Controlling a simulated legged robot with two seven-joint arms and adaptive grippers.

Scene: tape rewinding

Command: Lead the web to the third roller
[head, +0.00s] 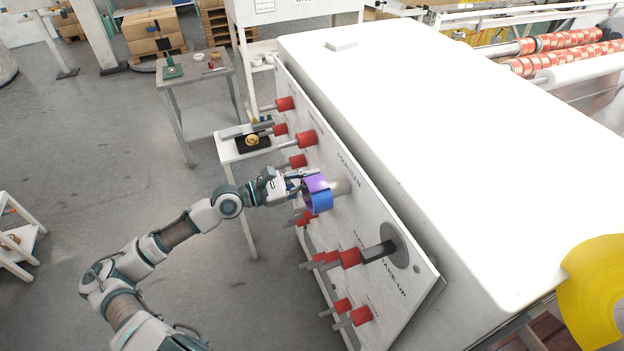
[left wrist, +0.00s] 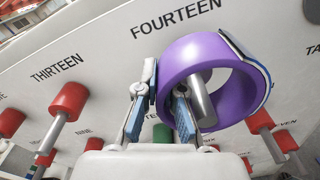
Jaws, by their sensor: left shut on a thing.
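A purple ring-shaped roll (head: 316,184) with a blue outer band is at the middle of the upright panel (head: 345,215). It also shows in the left wrist view (left wrist: 236,92), where a blue-and-white strip runs along its right side. A grey metal spindle (left wrist: 198,98) shows through its opening. My left gripper (head: 301,181) is shut on the roll's left wall, one finger outside and one inside the ring. Red rollers (head: 306,138) stick out from the panel above and below. I cannot tell which one is the third. My right gripper is not in view.
Red rollers, one by the word THIRTEEN (left wrist: 69,101), stand beside the gripper. A dark take-up spindle (head: 378,251) sits low on the panel.

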